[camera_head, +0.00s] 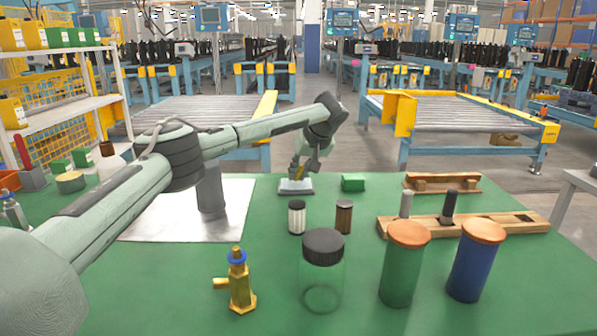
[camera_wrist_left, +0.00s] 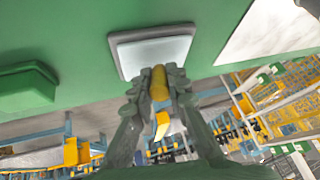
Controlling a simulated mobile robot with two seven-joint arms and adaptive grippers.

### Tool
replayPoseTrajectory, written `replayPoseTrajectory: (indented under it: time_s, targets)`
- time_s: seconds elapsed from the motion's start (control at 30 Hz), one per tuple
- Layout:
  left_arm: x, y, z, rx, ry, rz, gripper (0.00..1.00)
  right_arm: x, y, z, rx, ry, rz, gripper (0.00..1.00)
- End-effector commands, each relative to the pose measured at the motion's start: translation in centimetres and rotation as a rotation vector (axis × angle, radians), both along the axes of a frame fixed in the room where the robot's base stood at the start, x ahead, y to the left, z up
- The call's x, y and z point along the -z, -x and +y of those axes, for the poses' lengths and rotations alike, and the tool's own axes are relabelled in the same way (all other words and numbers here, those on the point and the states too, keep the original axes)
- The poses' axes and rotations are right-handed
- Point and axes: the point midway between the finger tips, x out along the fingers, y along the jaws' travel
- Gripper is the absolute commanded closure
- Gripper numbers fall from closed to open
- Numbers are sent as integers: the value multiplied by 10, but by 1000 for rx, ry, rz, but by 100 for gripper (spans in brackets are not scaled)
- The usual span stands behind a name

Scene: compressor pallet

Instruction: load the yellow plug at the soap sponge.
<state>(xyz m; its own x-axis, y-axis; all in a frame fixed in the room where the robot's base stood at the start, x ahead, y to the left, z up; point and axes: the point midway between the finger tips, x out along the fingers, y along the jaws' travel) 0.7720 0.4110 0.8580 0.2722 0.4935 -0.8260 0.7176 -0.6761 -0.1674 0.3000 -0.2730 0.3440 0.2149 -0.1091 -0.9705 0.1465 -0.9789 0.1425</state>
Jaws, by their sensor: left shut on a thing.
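My left gripper (camera_head: 300,172) is at the far side of the green table, fingers pointing down. It is shut on the yellow plug (camera_wrist_left: 159,82), which shows between the fingers in the left wrist view. In the head view the plug (camera_head: 299,172) is a small yellow spot, mostly hidden by the fingers. A pale pad in a grey-rimmed tray, seemingly the soap sponge (camera_head: 296,188), lies right under the gripper. In the left wrist view the pad (camera_wrist_left: 150,52) lies beyond the plug's end. I cannot tell whether the plug touches it. My right gripper is not in view.
A green block (camera_head: 353,182) lies right of the pad. Nearer stand two small jars (camera_head: 297,218), a black-lidded clear jar (camera_head: 322,280), green (camera_head: 402,270) and blue (camera_head: 472,268) canisters and a brass fitting (camera_head: 240,285). Wooden racks (camera_head: 520,222) lie at the right.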

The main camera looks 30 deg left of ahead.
Motion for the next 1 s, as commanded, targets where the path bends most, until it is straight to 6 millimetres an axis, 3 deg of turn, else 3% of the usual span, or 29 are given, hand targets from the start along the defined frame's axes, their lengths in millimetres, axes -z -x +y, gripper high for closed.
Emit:
replayPoseTrajectory:
  time_s: [1.0]
  targets:
    - [9, 0, 0, 0, 1, 2, 100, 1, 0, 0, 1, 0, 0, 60]
